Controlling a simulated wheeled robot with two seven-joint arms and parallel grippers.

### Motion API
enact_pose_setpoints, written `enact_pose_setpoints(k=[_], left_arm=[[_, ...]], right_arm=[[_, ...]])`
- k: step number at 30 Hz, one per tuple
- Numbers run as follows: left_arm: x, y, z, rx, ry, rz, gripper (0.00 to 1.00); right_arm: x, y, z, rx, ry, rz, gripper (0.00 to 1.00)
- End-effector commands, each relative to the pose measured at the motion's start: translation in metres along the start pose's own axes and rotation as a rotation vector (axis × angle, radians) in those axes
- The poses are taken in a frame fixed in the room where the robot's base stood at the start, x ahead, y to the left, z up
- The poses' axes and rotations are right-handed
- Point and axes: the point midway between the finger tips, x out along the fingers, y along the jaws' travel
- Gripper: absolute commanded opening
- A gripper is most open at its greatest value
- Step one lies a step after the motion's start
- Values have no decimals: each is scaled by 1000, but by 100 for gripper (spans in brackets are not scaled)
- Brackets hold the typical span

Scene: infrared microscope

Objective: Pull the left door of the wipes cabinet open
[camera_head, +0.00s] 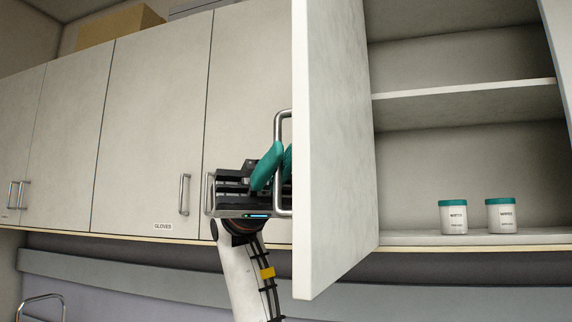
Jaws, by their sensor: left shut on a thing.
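The left door (333,150) of the wipes cabinet stands swung out toward me, its edge facing the camera. Its metal bar handle (279,124) is on the door's outer face, to the left of the edge. My left gripper (277,166) has its teal fingers shut on this handle, partly hidden behind it. Inside the open cabinet (450,112), two white tubs with teal lids, the left tub (453,218) and the right tub (501,217), stand on the bottom. Their labels appear to read wipes. My right gripper is not in view.
Closed cabinet doors run along the left, one with a gloves label (163,226) and a bar handle (184,195). Another handle (209,194) is close beside my left gripper. A cardboard box (118,26) sits on top of the cabinets. The cabinet's upper shelf (465,103) looks empty.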

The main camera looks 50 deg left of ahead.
Motion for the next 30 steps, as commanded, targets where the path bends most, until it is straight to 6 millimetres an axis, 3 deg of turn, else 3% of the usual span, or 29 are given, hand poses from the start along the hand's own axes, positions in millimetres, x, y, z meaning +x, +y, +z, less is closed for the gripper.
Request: enact_pose_setpoints(k=[10,11,12,20,25,30], left_arm=[[0,0,2,0,-7,2,0],[0,0,2,0,-7,2,14],[0,0,2,0,-6,2,18],[-2,0,1,0,-4,2,18],[-19,0,0,-1,-6,3,18],[-55,0,-1,-2,-8,2,18]], right_arm=[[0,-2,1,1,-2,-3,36],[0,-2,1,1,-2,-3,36],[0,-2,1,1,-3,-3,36],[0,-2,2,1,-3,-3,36],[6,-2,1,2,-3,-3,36],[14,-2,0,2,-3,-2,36]])
